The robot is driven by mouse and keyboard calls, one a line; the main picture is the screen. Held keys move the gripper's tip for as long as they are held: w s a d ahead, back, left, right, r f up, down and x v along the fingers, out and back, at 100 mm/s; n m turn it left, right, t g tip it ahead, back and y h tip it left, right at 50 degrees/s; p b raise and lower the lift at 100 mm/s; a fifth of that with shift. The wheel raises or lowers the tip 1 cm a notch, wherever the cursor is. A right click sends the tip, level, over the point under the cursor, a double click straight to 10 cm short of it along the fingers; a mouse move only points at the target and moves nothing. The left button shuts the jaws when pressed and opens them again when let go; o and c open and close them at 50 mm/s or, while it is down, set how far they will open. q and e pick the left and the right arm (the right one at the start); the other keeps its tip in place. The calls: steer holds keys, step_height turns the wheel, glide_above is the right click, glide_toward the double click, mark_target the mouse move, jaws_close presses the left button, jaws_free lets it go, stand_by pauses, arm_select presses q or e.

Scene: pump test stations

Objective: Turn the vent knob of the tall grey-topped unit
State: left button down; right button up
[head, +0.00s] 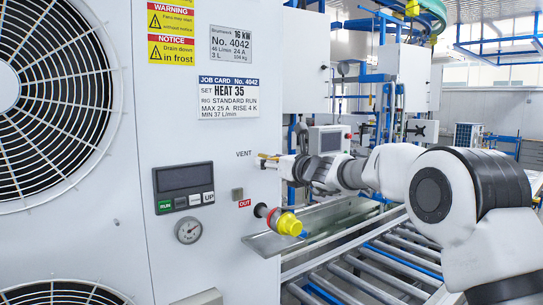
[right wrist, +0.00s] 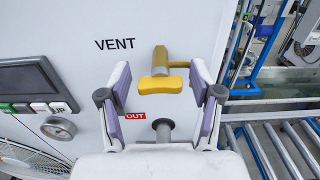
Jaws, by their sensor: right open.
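The tall white unit (head: 215,130) fills the left of the head view; its top is out of frame. Its vent knob (right wrist: 162,85) is a yellow bar on a brass stem, just right of the VENT label, in the right wrist view. My right gripper (head: 273,161) is at the unit's front panel beside the VENT label. In the right wrist view its two fingers (right wrist: 161,78) are open, one on each side of the knob, with visible gaps. In the head view the gripper partly hides the knob. My left gripper is not in view.
Below the knob, a yellow-ended fitting (head: 288,223) sticks out by the OUT label. A display panel (head: 183,178) and a round gauge (head: 189,229) are left of it. A roller conveyor (head: 380,265) with a metal tray lies at the right.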

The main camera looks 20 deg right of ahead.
steer(key=shift+s+d, duration=0.1)
steer(key=shift+s, duration=0.05)
steer(key=shift+s+d+r, duration=0.1)
steer(key=shift+s+r, duration=0.1)
steer(key=shift+s, duration=0.05)
steer(key=c, duration=0.4)
steer(key=shift+s, duration=0.15)
steer(key=c, duration=0.8)
steer(key=shift+o, duration=0.2)
